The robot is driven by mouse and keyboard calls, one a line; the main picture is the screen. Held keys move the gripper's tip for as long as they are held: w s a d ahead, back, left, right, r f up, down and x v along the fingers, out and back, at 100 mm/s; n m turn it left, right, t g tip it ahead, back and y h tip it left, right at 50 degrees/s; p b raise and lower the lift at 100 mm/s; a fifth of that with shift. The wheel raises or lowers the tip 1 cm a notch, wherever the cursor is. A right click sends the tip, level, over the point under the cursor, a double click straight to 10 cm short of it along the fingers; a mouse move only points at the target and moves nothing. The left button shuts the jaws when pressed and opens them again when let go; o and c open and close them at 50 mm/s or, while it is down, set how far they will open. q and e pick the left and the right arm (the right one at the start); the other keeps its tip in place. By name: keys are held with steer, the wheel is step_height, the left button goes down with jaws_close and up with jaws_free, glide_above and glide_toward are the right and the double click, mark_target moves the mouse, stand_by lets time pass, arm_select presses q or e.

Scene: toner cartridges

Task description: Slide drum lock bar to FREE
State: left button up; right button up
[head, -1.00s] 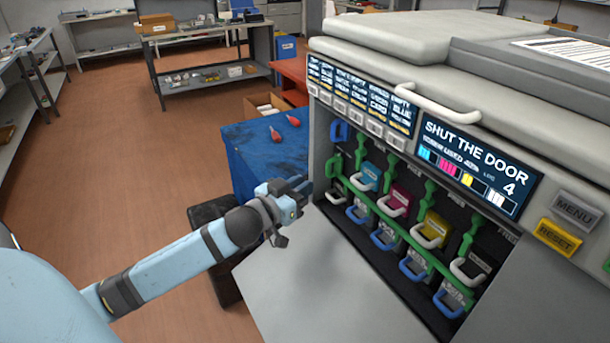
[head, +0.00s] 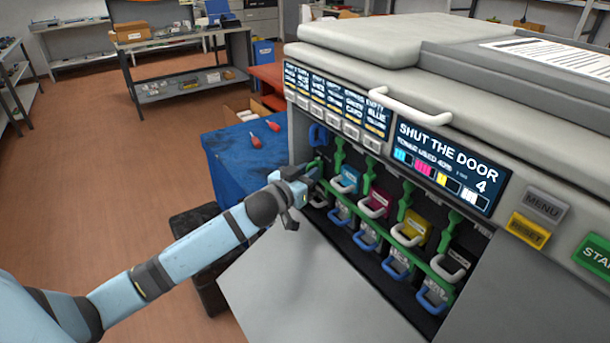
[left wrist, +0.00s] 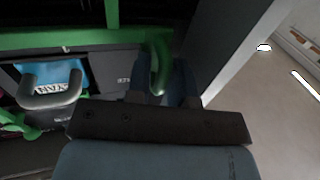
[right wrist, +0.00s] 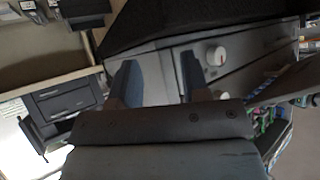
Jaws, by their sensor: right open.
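The green bar (head: 422,263) runs across the open printer bay, in front of the toner cartridges; I take it to be the drum lock bar. It also shows along the top of the left wrist view (left wrist: 60,40). A green hooked handle (left wrist: 158,62) hangs at the bar's left end, between or just in front of my left fingers. My left gripper (head: 310,176) is at the left edge of the bay. Contact with the handle and the jaw gap are unclear. My right gripper (right wrist: 158,85) is open and empty.
Cyan (head: 347,181), magenta (head: 376,203) and yellow (head: 413,230) cartridges stand in the bay, with blue handles below. The lowered printer door (head: 285,290) lies in front. The display (head: 447,165) reads "SHUT THE DOOR". A blue table (head: 235,160) with red tools stands left.

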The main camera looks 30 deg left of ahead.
arm_select(q)
steer(key=shift+a+r, duration=0.1)
steer(key=shift+a, duration=0.05)
steer(key=shift+c, duration=0.3)
jaws_close()
steer(key=shift+r, duration=0.1)
steer(key=shift+d, duration=0.25)
steer(key=shift+s+d, duration=0.35)
steer(key=shift+d, duration=0.35)
steer(key=o, duration=0.6)
jaws_free()
steer(key=shift+w+d, duration=0.1)
steer(key=shift+d, duration=0.05)
